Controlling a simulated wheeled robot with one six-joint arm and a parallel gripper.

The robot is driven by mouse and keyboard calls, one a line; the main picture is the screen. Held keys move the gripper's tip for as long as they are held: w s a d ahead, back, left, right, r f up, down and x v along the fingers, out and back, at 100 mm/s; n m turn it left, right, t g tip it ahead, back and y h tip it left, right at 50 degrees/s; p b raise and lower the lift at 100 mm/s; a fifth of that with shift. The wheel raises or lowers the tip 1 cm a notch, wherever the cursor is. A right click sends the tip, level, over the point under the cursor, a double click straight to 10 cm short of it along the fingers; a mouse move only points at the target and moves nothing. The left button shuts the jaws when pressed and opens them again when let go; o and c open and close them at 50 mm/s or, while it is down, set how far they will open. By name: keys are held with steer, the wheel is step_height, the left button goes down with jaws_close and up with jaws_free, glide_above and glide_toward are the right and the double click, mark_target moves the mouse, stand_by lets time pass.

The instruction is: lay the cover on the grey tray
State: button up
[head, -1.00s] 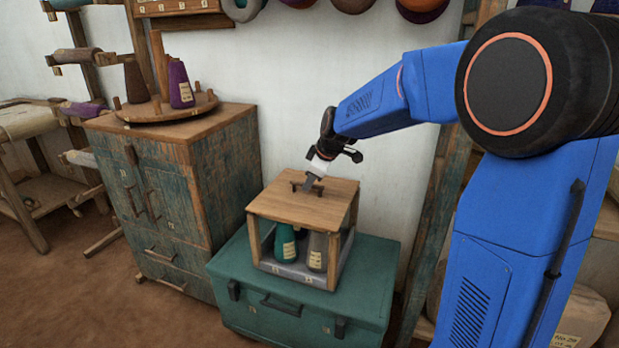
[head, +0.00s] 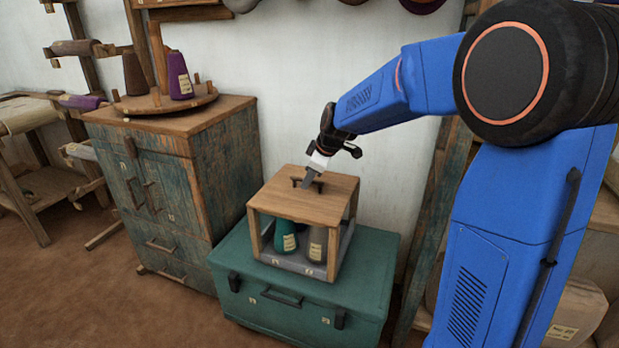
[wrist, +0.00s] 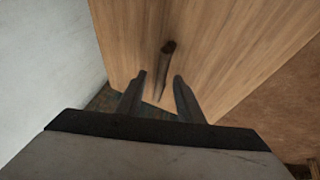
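The cover (head: 322,204) is a wooden box with a flat top, corner posts and open or clear sides. It appears to stand upright on the grey tray (head: 292,265), around a green cone (head: 286,236) and a grey-brown cone (head: 317,245). Its dark handle (head: 296,181) is on top. My gripper (head: 307,186) reaches down at the handle. In the wrist view my gripper (wrist: 160,90) has its fingers apart, with the handle (wrist: 167,52) between and beyond their tips and gaps on both sides. Whether the cover is fully seated all round is partly hidden.
The tray is on a green chest (head: 230,258). A worn cabinet (head: 228,150) stands close on the left, bearing a round wooden stand (head: 135,105) with cones. The white wall (head: 290,100) is behind. A wooden post (head: 430,215) stands to the right.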

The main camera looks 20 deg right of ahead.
steer(key=v, duration=1.7)
steer(key=s+d+f+m, duration=0.1)
steer(key=s+f+m, duration=0.3)
steer(key=s, duration=0.7)
steer(key=s+d+f+m+h, duration=0.1)
steer(key=s+f+m, duration=0.2)
steer(key=s, duration=0.9)
steer(key=s+d+f+m+g+h, duration=0.1)
steer(key=s+f+m, duration=0.3)
steer(key=s, duration=0.7)
step_height(320, 180, down, 3)
steer(key=shift+s+r+m, duration=0.1)
steer(key=shift+s+m, duration=0.05)
steer(key=shift+m, duration=0.15)
steer(key=shift+d, duration=0.1)
